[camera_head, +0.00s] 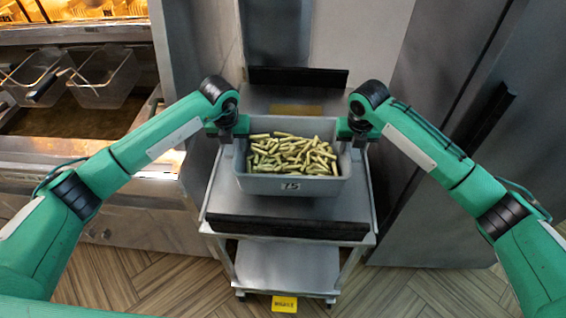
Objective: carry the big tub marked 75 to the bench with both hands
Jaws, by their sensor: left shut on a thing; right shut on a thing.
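The big grey tub (258,185) marked 75 on its front is upright and full of cut yellow-green sticks (292,154). It is over the top of a steel cart (230,208) in the middle of the view; I cannot tell whether it touches the top. My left gripper (236,133) is shut on the tub's left side wall. My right gripper (347,134) is shut on its right side wall. The fingertips are partly hidden at the rim. No bench is clearly marked as such in this view.
A fryer (60,110) with wire baskets (105,78) stands at the left. A tall grey cabinet with a dark handle (487,118) is at the right. Wooden floor shows in front.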

